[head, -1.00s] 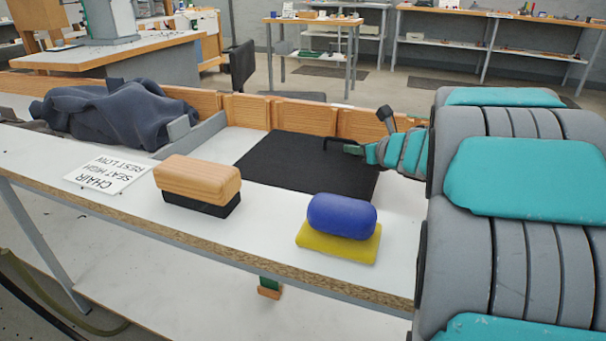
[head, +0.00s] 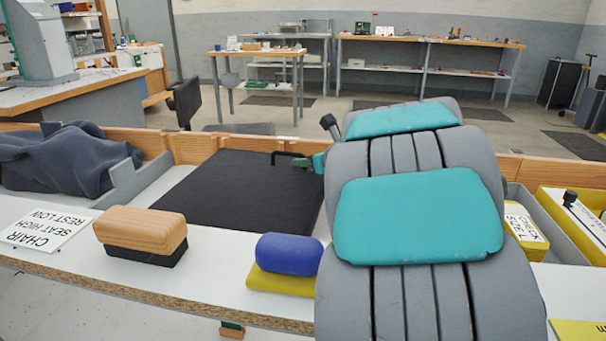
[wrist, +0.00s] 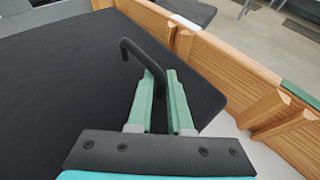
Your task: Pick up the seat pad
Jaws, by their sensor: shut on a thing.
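A broad flat black pad (head: 235,190), the likely seat pad, is in the white bay against the wooden rail. It fills the left of the wrist view (wrist: 60,90). My gripper (wrist: 157,76) is at its far right part, its green fingers shut on a black bent bar (wrist: 139,55). The bar stands above the pad's surface; whether it is joined to the pad is hard to tell. In the head view my arm hides most of the gripper and the pad's right edge. I cannot tell whether the pad is off the bay's floor.
A wooden rail (wrist: 215,70) runs close behind the pad. A wood-and-black block (head: 142,235), a blue rounded block (head: 288,253) on a yellow one (head: 280,283), and a chair sign (head: 45,228) are along the front. Dark cloth (head: 65,160) lies left; yellow bins (head: 575,225) stand right.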

